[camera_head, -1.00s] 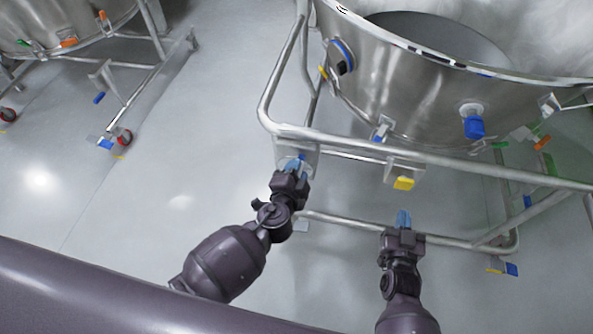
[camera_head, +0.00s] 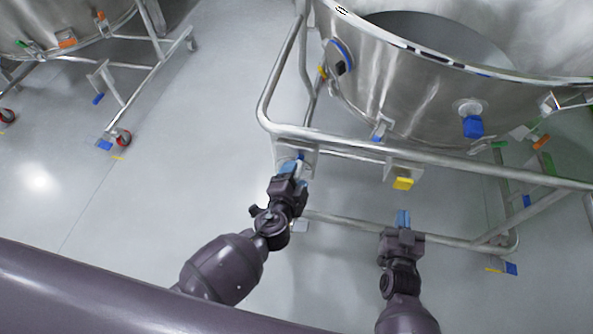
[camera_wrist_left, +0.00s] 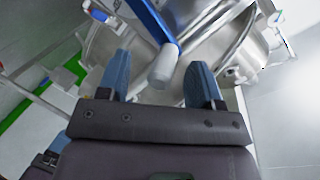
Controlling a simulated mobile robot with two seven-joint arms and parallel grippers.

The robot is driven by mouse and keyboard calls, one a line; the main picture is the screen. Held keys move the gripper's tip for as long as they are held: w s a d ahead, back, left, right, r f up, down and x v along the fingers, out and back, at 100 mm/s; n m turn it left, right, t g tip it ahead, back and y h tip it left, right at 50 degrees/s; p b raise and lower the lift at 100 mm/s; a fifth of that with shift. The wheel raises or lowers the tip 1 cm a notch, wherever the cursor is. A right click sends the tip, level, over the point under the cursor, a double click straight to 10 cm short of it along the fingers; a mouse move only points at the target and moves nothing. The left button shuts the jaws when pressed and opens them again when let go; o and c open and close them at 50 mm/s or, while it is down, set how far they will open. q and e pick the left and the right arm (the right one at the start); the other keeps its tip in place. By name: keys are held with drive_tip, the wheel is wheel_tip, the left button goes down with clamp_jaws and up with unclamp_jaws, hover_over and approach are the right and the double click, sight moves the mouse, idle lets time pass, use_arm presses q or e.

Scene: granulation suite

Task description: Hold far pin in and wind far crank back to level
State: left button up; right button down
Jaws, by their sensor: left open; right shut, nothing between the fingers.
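My left gripper (camera_head: 294,172) is open at the steel bracket on the near-left corner of the vessel's frame. In the left wrist view a blue crank arm (camera_wrist_left: 151,20) ends in a pale grey cylindrical handle (camera_wrist_left: 162,68). The handle shows in the gap between the two blue fingers, with space on both sides; whether it lies between them in depth is unclear. In the head view the gripper mostly hides the crank. My right gripper (camera_head: 403,217) is shut and empty, beside the lower frame rail. I cannot make out which part is the far pin.
The steel vessel (camera_head: 395,95) stands in a tubular frame (camera_head: 430,158). A yellow tab (camera_head: 403,183) hangs below the upper rail, and a blue fitting (camera_head: 473,126) is on the vessel wall. A second wheeled vessel (camera_head: 60,25) stands at upper left. Floor between is clear.

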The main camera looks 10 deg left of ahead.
use_arm(q)
drive_tip(key=f+v, duration=0.1)
drive_tip(key=v, duration=0.7)
drive_tip(key=shift+s+d+f, duration=0.2)
drive_tip(key=shift+s+f, duration=0.05)
drive_tip(key=shift+f, duration=0.15)
idle(0.3)
